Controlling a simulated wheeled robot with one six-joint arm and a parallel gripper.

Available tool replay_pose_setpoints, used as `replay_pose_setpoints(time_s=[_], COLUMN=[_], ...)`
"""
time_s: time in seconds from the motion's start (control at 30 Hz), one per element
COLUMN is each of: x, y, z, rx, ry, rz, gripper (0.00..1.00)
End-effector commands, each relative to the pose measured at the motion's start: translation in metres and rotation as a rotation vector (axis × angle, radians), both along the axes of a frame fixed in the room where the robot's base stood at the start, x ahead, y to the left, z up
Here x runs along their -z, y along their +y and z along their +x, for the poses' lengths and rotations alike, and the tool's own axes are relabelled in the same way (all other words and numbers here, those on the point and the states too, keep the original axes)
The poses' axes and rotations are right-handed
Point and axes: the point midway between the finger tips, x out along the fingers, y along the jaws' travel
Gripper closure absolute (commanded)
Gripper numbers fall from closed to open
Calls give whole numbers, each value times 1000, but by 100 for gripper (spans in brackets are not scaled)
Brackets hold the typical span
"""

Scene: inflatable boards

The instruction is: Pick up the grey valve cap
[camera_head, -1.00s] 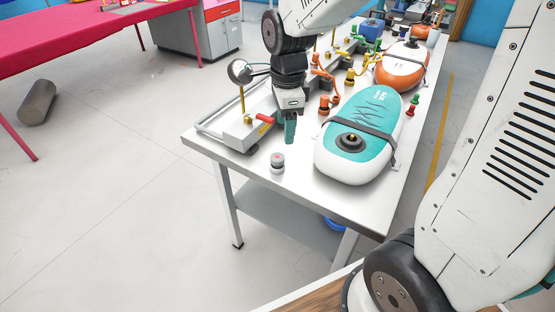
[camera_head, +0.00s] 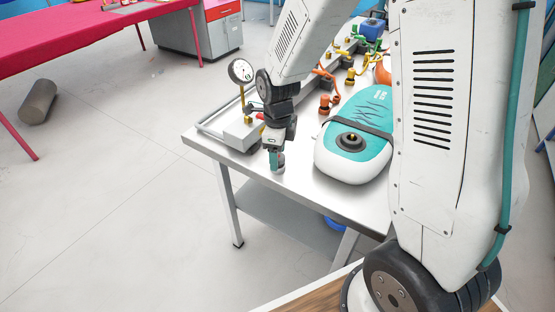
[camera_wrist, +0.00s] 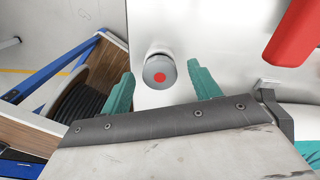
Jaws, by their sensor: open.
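The grey valve cap (camera_wrist: 159,72) stands on the steel table top (camera_wrist: 200,40) and shows a red dot on its top in the wrist view. It lies between and a little beyond the two teal fingertips of my gripper (camera_wrist: 160,80), with gaps on both sides. My gripper (camera_head: 276,162) is open and empty, pointing down near the table's front left corner. In the head view the cap (camera_head: 280,170) is mostly hidden behind the fingers.
A teal and white inflatable board (camera_head: 350,172) lies to the right of my gripper. A pressure gauge (camera_head: 241,71) on a grey block stands behind left. A red part (camera_wrist: 293,33) is near the fingers in the wrist view. The table edge is close in front.

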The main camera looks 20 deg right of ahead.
Motion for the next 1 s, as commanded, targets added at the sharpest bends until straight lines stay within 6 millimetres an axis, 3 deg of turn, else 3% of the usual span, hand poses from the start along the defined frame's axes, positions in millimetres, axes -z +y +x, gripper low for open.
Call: replay_pose_setpoints(time_s=[0.2,0.37,0.73,1.0], x=[0,0,-7,-57], y=[0,0,0,0], z=[0,0,0,1], rx=[-1,-1,-1,-1], ry=[0,0,-2,-6], rz=[0,0,0,0], gripper=[41,85,86,86])
